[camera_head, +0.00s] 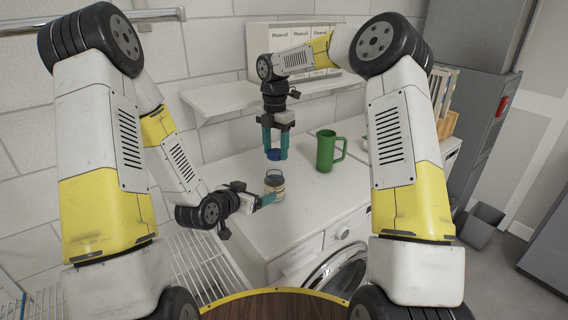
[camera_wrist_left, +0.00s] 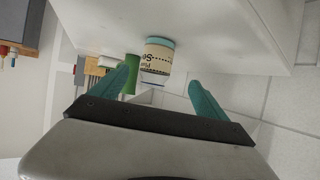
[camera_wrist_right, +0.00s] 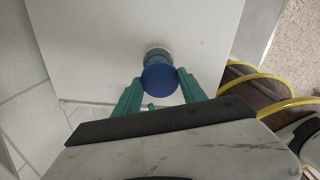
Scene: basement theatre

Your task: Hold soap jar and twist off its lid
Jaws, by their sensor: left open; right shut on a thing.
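The soap jar (camera_head: 275,186), cream with dark lettering, stands on the white counter. The jar is lidless with its rim showing, and appears upside down in the left wrist view (camera_wrist_left: 155,58). My left gripper (camera_head: 268,198) is open, low beside the jar. In the left wrist view the jar lies just ahead of its spread fingertips. My right gripper (camera_head: 275,153) points down above the jar, shut on the blue lid (camera_wrist_right: 160,78). The lid is apart from the jar, with a gap below it. In the right wrist view the lid hides most of the jar.
A green mug (camera_head: 326,151) stands on the counter right of the lid. A wall shelf (camera_head: 225,98) with white boxes (camera_head: 290,48) is behind. A wire drying rack (camera_head: 200,268) is at front left, a washing machine (camera_head: 340,262) below. A grey bin (camera_head: 481,226) stands at right.

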